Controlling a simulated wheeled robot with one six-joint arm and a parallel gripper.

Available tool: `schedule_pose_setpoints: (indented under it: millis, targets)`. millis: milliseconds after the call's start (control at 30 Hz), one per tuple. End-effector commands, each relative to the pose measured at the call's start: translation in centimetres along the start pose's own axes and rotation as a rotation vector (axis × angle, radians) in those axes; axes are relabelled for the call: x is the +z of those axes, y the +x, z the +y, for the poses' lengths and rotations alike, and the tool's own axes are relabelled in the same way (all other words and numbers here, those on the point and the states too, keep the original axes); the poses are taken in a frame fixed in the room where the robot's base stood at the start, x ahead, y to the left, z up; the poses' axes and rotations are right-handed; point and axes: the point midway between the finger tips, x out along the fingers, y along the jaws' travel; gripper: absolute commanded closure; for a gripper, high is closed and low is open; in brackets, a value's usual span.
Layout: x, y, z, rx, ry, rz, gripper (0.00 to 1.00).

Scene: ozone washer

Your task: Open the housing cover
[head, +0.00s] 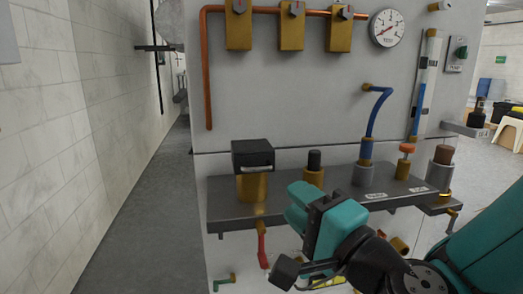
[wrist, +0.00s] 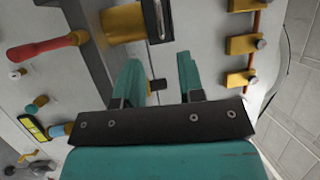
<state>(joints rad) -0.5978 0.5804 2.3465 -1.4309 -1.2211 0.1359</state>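The housing on the shelf has a brass body (head: 252,187) and a black box-shaped cover (head: 252,154) with a pale strip on its front. The cover appears closed, sitting on the body. In the wrist view, the brass body (wrist: 124,23) and black cover (wrist: 157,20) show at the top, partly cut off by the frame. My gripper (head: 297,205) is to the right of and below the cover in the head view, apart from it. In the wrist view, its teal fingers (wrist: 158,68) are spread with nothing held between them.
The dark shelf (head: 230,217) also carries a black-topped brass fitting (head: 314,168), a blue hose (head: 376,110) and an orange knob (head: 407,148). A red lever (head: 262,246) hangs below the housing. Brass regulators (head: 291,27) and a gauge (head: 387,28) are above. The left aisle floor is clear.

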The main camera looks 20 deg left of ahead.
Motion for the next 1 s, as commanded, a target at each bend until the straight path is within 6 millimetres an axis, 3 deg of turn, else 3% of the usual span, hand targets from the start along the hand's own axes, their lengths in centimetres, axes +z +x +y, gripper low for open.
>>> schedule_pose_setpoints:
  millis: [33,600,1000]
  targets:
    - [0.0,1.0,-0.8,0.001,0.000,-0.002,0.64]
    - [0.0,8.6,-0.7,0.000,-0.002,-0.001,0.64]
    - [0.1,10.3,0.0,-0.001,-0.001,0.000,0.64]
